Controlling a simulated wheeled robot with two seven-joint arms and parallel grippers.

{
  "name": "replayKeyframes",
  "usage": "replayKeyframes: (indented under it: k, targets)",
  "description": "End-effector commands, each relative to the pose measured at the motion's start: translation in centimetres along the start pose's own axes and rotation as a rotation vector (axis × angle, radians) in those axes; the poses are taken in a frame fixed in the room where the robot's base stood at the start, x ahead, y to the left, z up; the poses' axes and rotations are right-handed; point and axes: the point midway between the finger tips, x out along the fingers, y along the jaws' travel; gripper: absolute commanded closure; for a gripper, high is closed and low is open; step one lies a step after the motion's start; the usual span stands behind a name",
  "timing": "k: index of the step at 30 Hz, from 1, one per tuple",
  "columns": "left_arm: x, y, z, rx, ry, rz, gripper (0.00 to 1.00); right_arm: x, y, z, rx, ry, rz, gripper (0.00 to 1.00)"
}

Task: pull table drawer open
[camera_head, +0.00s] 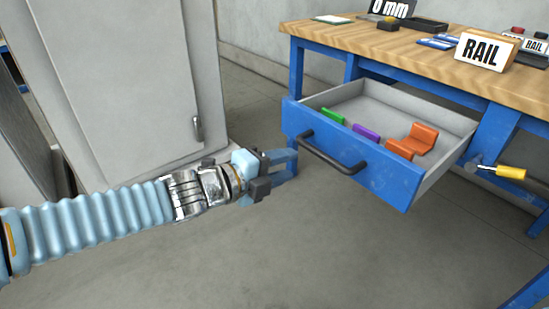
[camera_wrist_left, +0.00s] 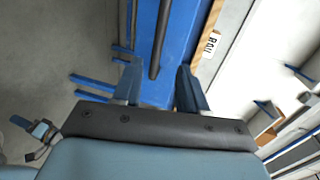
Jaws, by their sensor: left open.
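The table drawer (camera_head: 350,160) has a blue front and a grey inside, and it stands pulled out from under the table. Its dark bar handle (camera_head: 332,156) runs across the front. My left gripper (camera_head: 284,164) is at the drawer's left end, open and with nothing between its fingers. In the left wrist view the two fingers (camera_wrist_left: 158,88) are spread apart. The blue drawer front (camera_wrist_left: 178,50) lies beyond them, and the dark handle (camera_wrist_left: 161,38) runs up from between them. I cannot tell whether a finger touches the drawer.
Green (camera_head: 332,116), purple (camera_head: 366,132) and orange (camera_head: 420,138) pieces lie in the drawer. The wooden tabletop (camera_head: 430,50) carries a RAIL sign (camera_head: 482,50) and other items. A yellow-handled tool (camera_head: 508,172) is at the right. A grey cabinet (camera_head: 130,80) stands behind my left arm. Floor in front is clear.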

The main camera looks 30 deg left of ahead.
Motion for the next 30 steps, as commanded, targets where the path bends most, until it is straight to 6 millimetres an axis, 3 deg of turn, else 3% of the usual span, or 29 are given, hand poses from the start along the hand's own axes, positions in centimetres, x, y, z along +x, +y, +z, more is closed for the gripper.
replayKeyframes:
  k: [12,30]
  targets:
    - [-1.8,0.3,0.2,-0.001,-0.009,-0.003,0.58,0.9,0.3,0.1,0.000,-0.004,-0.001,1.00]
    - [-1.1,0.6,0.1,-0.038,-0.003,0.023,0.58,0.6,0.1,0.1,0.000,-0.004,-0.001,1.00]
